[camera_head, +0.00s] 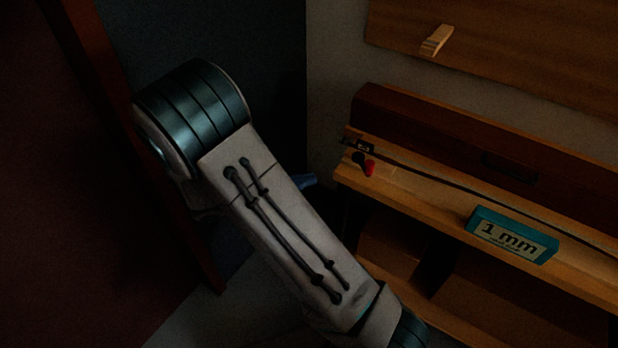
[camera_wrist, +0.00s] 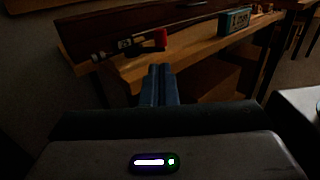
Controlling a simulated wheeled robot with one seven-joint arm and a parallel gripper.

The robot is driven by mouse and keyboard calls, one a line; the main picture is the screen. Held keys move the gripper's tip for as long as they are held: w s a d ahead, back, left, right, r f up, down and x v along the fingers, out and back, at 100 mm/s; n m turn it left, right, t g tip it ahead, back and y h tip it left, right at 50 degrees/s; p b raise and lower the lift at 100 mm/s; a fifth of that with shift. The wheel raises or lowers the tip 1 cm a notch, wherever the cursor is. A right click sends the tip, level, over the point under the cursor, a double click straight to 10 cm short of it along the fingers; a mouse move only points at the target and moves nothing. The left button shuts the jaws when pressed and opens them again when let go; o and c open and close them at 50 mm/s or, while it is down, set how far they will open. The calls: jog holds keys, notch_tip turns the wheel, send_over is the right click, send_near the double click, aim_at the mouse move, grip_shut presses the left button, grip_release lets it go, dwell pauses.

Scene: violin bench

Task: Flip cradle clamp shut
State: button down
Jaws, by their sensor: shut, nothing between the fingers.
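The clamp, a small dark fitting with a red-tipped lever (camera_head: 368,168), sits at the left end of the wooden bench top (camera_head: 418,187). In the wrist view the red tip (camera_wrist: 160,38) points right from the dark fitting (camera_wrist: 125,44). The lever looks swung out to the side, but its exact angle is too small to tell. My gripper (camera_wrist: 160,70) has its blue fingers together and empty, in front of the bench's front edge and apart from the clamp. In the head view only a blue finger part (camera_head: 306,181) shows beside my arm.
A long thin dark rod (camera_head: 470,189) runs right along the bench from the clamp. A dark brown wooden case (camera_head: 440,133) stands behind it. Open shelf space lies under the bench.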

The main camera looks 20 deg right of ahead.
aim_at(364, 167)
jog(key=d, duration=1.1)
jog(key=shift+s+d, duration=0.2)
jog(key=shift+s, duration=0.05)
